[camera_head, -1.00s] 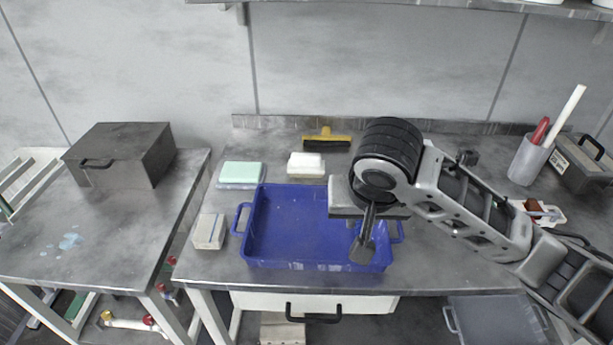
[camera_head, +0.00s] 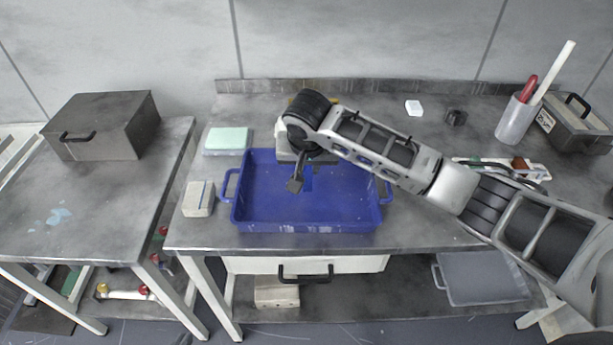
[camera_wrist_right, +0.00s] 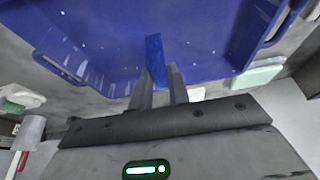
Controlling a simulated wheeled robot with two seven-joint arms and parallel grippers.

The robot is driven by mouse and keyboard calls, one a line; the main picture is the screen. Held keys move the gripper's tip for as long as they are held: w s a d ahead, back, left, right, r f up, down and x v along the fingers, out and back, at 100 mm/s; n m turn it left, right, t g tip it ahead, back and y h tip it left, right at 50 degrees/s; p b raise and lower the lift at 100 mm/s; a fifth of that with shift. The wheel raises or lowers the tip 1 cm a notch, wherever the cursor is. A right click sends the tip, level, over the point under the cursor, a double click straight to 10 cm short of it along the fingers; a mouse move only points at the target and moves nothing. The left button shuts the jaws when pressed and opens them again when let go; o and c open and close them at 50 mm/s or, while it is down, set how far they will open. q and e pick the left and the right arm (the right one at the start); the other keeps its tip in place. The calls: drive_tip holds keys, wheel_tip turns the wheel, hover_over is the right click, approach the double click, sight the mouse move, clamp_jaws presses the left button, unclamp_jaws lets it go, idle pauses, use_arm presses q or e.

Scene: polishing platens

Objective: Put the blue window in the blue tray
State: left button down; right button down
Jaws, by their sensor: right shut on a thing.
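The blue tray (camera_head: 255,226) lies on the middle table, open upward, with a handle at each end; its blue floor (camera_wrist_right: 95,35) fills the top of the right wrist view. My right gripper (camera_head: 297,184) is over the left-middle part of the tray. In the right wrist view its fingers (camera_wrist_right: 160,82) are shut on the blue window (camera_wrist_right: 154,52), a narrow blue piece standing out beyond the fingertips against the tray. In the head view the window is hard to tell from the tray, and I cannot tell whether it touches the floor. My left gripper is not in view.
A pale green block (camera_head: 227,139) and a beige block (camera_head: 198,199) lie left of the tray. A white piece (camera_head: 413,107), a small black block (camera_head: 456,118) and a cup with sticks (camera_head: 517,118) stand at the back right. A dark metal box (camera_head: 103,126) stands on the left table.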

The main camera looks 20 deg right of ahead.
sight(306, 171)
drive_tip(key=shift+w+a+f, duration=0.1)
drive_tip(key=shift+w+f, duration=0.15)
drive_tip(key=shift+f, duration=1.65)
drive_tip(key=c, duration=1.3)
unclamp_jaws()
drive_tip(key=shift+f, duration=0.15)
drive_tip(key=shift+c, duration=0.2)
drive_tip(key=shift+r, duration=0.2)
drive_tip(key=p+v, duration=0.1)
drive_tip(key=v, duration=1.1)
